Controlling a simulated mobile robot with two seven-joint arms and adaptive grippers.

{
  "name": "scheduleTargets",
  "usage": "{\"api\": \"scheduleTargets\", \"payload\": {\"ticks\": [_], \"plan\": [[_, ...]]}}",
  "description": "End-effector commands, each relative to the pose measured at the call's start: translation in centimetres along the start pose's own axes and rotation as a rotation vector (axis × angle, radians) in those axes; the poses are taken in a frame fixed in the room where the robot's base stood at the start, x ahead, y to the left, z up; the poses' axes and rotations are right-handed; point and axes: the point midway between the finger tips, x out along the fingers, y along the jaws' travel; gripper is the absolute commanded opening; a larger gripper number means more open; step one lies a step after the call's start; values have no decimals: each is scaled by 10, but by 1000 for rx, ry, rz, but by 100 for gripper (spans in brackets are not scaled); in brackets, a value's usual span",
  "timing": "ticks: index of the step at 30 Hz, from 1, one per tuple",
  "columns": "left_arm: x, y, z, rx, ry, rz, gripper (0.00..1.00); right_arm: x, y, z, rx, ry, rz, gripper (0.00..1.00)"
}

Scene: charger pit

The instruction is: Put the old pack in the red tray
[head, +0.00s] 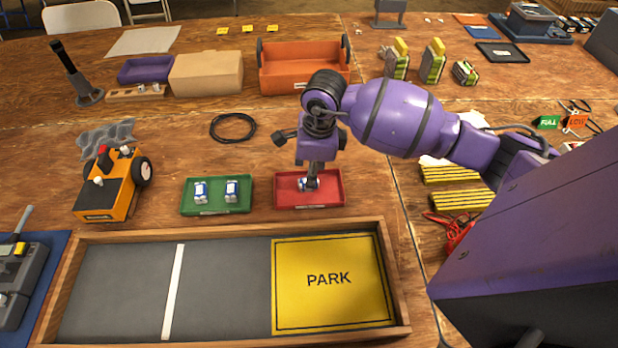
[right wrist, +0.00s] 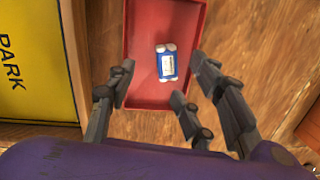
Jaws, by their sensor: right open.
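The red tray (head: 333,199) stands behind the wooden-framed board, right of the green tray. A small blue and white pack (right wrist: 166,64) with pale rounded ends lies in the red tray (right wrist: 150,14), which also shows in the right wrist view. In the head view this pack (head: 304,184) is partly hidden by my gripper. My right gripper (head: 312,172) points down over the red tray. In the right wrist view its fingers (right wrist: 158,76) are spread apart, with the pack between and beyond the tips, and no finger is seen pressing on it. My left gripper is not in view.
The green tray (head: 217,207) holds two similar blue and white packs. An orange cart (head: 107,187) stands left of it. The framed board with a yellow PARK area (head: 330,306) lies in front. A black cable loop (head: 233,127) and orange bin (head: 304,68) are behind.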

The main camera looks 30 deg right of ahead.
Motion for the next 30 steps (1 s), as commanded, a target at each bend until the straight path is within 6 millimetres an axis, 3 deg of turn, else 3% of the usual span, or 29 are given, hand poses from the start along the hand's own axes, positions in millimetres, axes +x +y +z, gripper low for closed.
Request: {"api": "scheduleTargets", "payload": {"ticks": [6,12,30], "plan": [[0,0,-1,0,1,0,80,-49,-1,0,-2,0,-4,47],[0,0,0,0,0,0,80,-73,0,0,0,1,-1,47],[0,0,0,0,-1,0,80,-79,0,0,0,1,1,47]]}}
